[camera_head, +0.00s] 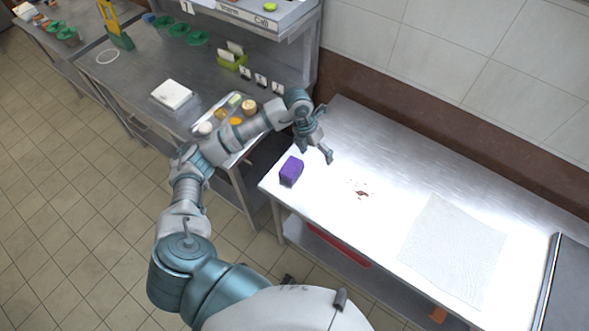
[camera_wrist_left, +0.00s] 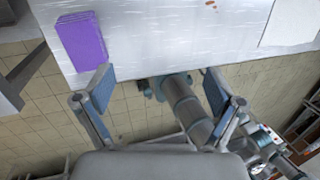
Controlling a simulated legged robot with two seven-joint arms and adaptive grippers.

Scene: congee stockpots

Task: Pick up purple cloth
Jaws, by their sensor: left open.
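The purple cloth (camera_head: 291,171) is a small folded block near the left corner of the metal table (camera_head: 345,212). In the left wrist view the cloth (camera_wrist_left: 82,40) lies at the upper left, on the table near its edge. My left gripper (camera_head: 316,155) is open and empty above the table, up and to the right of the cloth in the head view. In the left wrist view its two fingers (camera_wrist_left: 165,98) are spread apart, with the cloth beyond and left of them. My right gripper does not show.
A brown stain (camera_head: 361,193) marks the tabletop right of the cloth. A pale sheet (camera_head: 453,248) lies farther right. Another counter (camera_head: 135,75) at the left holds a tray with several food pieces, a white block (camera_head: 171,94) and green bowls. A tiled wall stands behind.

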